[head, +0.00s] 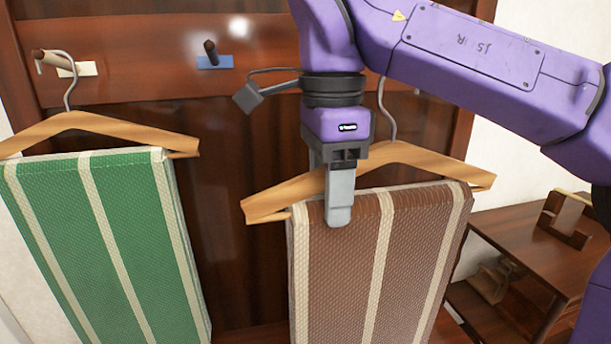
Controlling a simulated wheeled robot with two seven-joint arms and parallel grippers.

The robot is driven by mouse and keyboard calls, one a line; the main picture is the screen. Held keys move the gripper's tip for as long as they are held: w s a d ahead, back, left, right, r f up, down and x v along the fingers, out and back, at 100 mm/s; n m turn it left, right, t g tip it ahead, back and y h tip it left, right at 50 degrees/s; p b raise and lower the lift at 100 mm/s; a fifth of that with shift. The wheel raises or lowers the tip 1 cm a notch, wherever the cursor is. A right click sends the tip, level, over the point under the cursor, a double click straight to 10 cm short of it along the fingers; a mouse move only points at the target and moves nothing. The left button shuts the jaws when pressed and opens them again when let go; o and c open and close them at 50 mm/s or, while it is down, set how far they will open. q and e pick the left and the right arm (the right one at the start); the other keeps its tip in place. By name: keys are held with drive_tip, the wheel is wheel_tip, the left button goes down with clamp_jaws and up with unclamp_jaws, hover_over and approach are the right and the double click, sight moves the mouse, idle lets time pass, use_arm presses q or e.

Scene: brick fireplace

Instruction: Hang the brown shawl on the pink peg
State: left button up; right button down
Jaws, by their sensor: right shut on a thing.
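The brown shawl (415,255), with cream stripes, is folded over a wooden hanger (268,204) at the centre right. My right gripper (340,205) points down and is shut on this hanger at the shawl's upper left edge. The hanger's metal hook (386,112) rises behind my right arm, which hides its top. I cannot tell whether the hook touches a peg. No pink peg shows; my right arm covers part of the board. My left gripper is not in view.
A green striped shawl (105,235) on its own hanger hangs from a peg with a cream plate (77,69) at the left. A dark peg with a blue plate (214,62) is empty. A wooden desk (530,245) stands at the right.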

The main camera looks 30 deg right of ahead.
drive_tip(key=shift+w+d+f+p, duration=0.25)
drive_tip(key=shift+w+d+p, duration=0.55)
drive_tip(key=shift+w, duration=1.9)
drive_tip(key=shift+w+d+f+p, duration=0.3)
drive_tip(key=shift+w+d+p, duration=0.45)
drive_tip(key=shift+w, duration=2)
drive_tip(key=shift+w+d+f+p, duration=0.25)
drive_tip(key=shift+w+d+p, duration=0.55)
drive_tip(key=shift+w, duration=1.9)
drive_tip(key=shift+a+f, duration=0.15)
drive_tip(key=shift+a, duration=0.1)
drive_tip(key=shift+c, duration=1.9)
unclamp_jaws()
wheel_tip(320, 180, up, 12)
drive_tip(key=p, duration=0.6)
drive_tip(key=shift+a, duration=0.1)
